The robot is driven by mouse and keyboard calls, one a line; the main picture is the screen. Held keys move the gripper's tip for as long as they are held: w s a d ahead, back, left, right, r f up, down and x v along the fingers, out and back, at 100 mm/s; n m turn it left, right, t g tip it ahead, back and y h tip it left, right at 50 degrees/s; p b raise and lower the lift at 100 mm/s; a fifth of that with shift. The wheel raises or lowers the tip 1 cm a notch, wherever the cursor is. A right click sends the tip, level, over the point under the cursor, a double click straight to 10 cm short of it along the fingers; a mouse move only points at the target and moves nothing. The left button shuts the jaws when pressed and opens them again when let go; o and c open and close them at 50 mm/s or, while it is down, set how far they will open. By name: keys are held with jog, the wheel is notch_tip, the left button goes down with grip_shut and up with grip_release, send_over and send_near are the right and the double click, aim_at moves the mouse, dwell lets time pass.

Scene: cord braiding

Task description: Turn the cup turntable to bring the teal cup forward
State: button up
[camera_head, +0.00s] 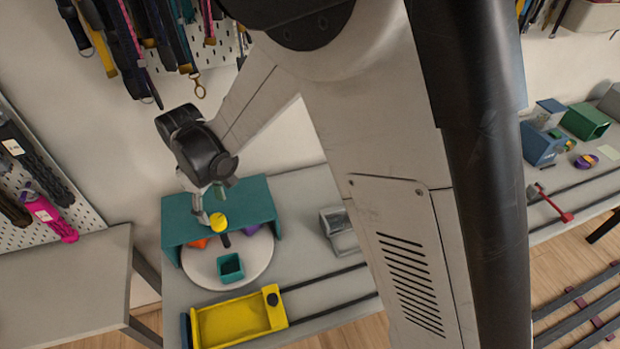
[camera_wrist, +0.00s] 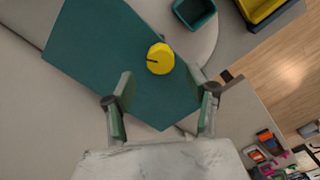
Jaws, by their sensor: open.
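The round pale turntable (camera_head: 200,265) sits on the grey bench, its back half under a teal cover (camera_head: 258,198). The teal cup (camera_head: 231,267) stands on its front, clear of the cover; it also shows at the top of the wrist view (camera_wrist: 195,10). An orange cup (camera_head: 196,243) and a purple cup (camera_head: 252,229) are partly hidden at the back. A yellow knob (camera_head: 218,220) with a dark mark is on top of the cover (camera_wrist: 160,58). My gripper (camera_wrist: 162,88) is open and empty, its fingers apart near the knob, which appears just beyond them.
A yellow tray (camera_head: 235,318) stands in front of the turntable, by dark rails (camera_head: 325,308). A grey box (camera_head: 340,230) is to its right. Straps hang on the wall above. A second bench at the right holds a blue box (camera_head: 540,143) and a green box (camera_head: 585,120).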

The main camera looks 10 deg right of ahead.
notch_tip(320, 180, up, 8)
jog(key=b, duration=0.1)
jog(key=s+d+r+m+t+b, duration=0.1)
jog(key=s+d+m+b, duration=0.1)
jog(key=d, duration=0.5)
jog(key=s+d+r+m+t+b, duration=0.2)
jog(key=s+d+m, duration=0.1)
jog(key=d, duration=0.5)
jog(key=s+d+r+m+t+y+b, duration=0.1)
jog(key=s+d+r+m+b, duration=0.1)
jog(key=d, duration=0.6)
jog(key=shift+s+d+m, duration=0.2)
jog(key=shift+s+m, duration=0.1)
jog(key=shift+s, duration=0.3)
jog(key=shift+d, duration=0.1)
jog(key=s+d+f+m+t+h+b, duration=0.1)
jog(key=s+d+f+m+t+b, duration=0.1)
jog(key=s+d, duration=0.6)
jog(key=d+m+t, duration=0.1)
jog(key=m, duration=0.1)
jog(key=shift+s+f+m, duration=0.3)
jog(key=shift+f, duration=0.05)
jog(key=shift+d, duration=0.1)
dwell(1.0)
